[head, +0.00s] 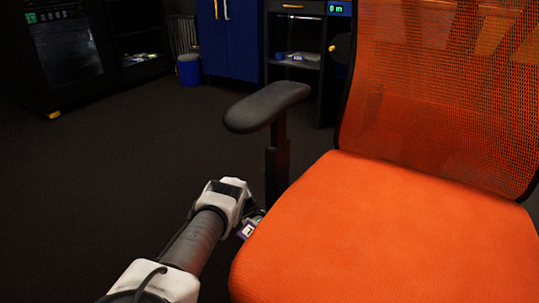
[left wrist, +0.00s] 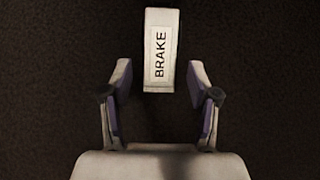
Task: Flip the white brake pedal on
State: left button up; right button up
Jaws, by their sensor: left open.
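The white brake pedal (left wrist: 160,50) shows in the left wrist view, with a label reading BRAKE on its face. It lies at top centre, its near end between and just ahead of the two fingers of my left gripper (left wrist: 160,80). The fingers are apart and nothing is clasped between them. In the head view my left gripper (head: 252,220) is low beside the orange chair seat. A small pale and purple bit shows at its fingertips there; the pedal is not clearly seen in this view. My right gripper is in neither view.
An orange office chair (head: 370,240) fills the right side, its dark armrest (head: 268,105) standing above and beyond my left gripper. Dark floor (head: 120,150) is clear to the left. Blue cabinets (head: 230,40), a blue bin (head: 188,70) and a dark glass-fronted unit (head: 65,50) stand at the back.

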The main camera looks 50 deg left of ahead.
pick_arm(q)
notch_tip(320, 180, up, 10)
dwell(0.4)
jog(key=shift+f, duration=0.1)
